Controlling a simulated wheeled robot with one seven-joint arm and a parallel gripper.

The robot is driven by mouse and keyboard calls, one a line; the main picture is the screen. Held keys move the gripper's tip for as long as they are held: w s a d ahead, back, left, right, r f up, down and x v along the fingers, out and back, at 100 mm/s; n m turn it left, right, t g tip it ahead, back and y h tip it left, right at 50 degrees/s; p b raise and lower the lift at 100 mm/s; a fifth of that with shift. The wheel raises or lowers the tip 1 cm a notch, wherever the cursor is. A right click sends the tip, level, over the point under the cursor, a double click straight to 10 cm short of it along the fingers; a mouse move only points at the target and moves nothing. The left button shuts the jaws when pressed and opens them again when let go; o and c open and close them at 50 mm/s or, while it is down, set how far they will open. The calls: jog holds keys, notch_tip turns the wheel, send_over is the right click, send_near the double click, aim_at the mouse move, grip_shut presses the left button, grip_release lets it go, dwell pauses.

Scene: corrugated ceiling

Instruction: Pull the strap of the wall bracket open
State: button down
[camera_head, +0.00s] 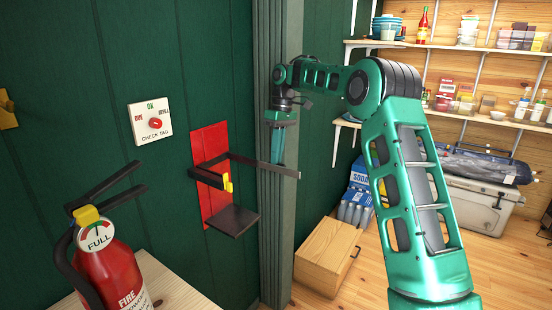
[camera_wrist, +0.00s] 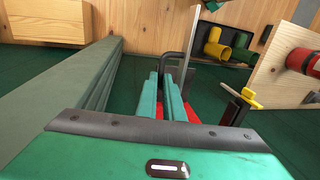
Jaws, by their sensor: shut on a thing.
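The wall bracket has a red back plate (camera_head: 222,211) on the dark green wall, a dark shelf (camera_head: 232,221) at its foot and a yellow catch (camera_head: 227,182) on a short black arm. The catch also shows in the wrist view (camera_wrist: 251,98). The strap (camera_head: 252,163), a dark flat bar, sticks out to the right from the plate, its free end apart from the catch. It shows as a grey bar in the wrist view (camera_wrist: 191,40). My gripper (camera_head: 277,160) points down and is shut on the strap; its fingers (camera_wrist: 172,95) partly hide it.
A red fire extinguisher (camera_head: 108,275) stands on a wooden top at lower left. A check-tag dial (camera_head: 151,122) is on the wall. A grey-green post (camera_head: 274,220) rises close behind my gripper. A wooden box (camera_head: 326,256) sits on the floor to the right.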

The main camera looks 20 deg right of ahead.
jog(key=shift+w+d+r+n, duration=0.1)
jog(key=shift+w+d+n, duration=0.35)
jog(key=shift+n, duration=0.45)
jog(key=shift+w, duration=0.1)
jog(key=c, duration=1.9)
grip_release()
jog(key=shift+a, duration=0.15)
notch_tip(320, 180, up, 7)
jog(key=w+d, duration=0.1)
jog(key=shift+w+r, duration=0.15)
